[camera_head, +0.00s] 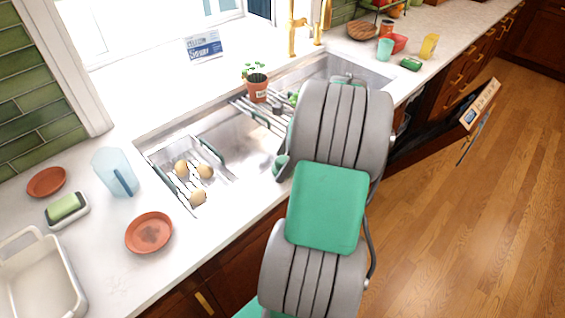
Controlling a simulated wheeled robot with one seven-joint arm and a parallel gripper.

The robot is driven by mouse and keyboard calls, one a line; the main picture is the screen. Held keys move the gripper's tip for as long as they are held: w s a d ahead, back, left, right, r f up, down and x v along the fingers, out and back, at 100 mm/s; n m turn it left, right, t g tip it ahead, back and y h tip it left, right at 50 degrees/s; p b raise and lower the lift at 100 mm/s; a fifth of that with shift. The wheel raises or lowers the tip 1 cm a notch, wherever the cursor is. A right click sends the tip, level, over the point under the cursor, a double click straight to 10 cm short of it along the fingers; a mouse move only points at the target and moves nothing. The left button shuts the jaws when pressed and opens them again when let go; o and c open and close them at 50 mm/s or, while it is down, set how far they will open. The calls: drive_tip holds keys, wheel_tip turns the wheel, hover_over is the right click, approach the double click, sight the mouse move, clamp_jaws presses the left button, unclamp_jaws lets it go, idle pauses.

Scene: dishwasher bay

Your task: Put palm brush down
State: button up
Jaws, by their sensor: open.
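I cannot pick out the palm brush for certain. A small green block (411,64) lies on the counter right of the sink, and a pale green block (64,207) sits in a small holder (68,214) at the left; I cannot tell whether either is a brush. My grey and green arm reaches up across the middle of the picture over the sink's front edge. My gripper is hidden behind the arm links, as is part of the sink (235,140).
A potted plant (257,88) stands on a rack over the sink. A blue pitcher (115,173), terracotta saucers (149,233) and a white bin (40,275) stand left. The dishwasher door (440,140) is open at right.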

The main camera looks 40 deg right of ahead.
drive_tip(key=p+v, duration=0.3)
drive_tip(key=v, duration=0.9)
drive_tip(key=w+a+r+n+h, duration=0.1)
drive_tip(key=w+a+n, duration=0.2)
drive_tip(key=a+n, duration=0.5)
drive_tip(key=w+a+r+n+h, duration=0.1)
drive_tip(key=w+a+n, duration=0.25)
drive_tip(key=a, duration=0.75)
drive_tip(key=s+a+f+n, duration=0.1)
drive_tip(key=s+a+n, duration=0.3)
drive_tip(key=a+n, duration=0.2)
drive_tip(key=s+a+n+t+h, duration=0.1)
drive_tip(key=s+a+n, duration=0.3)
drive_tip(key=n, duration=0.5)
drive_tip(key=shift+a+f, duration=0.35)
drive_tip(key=shift+a, duration=0.65)
drive_tip(key=shift+c, duration=0.2)
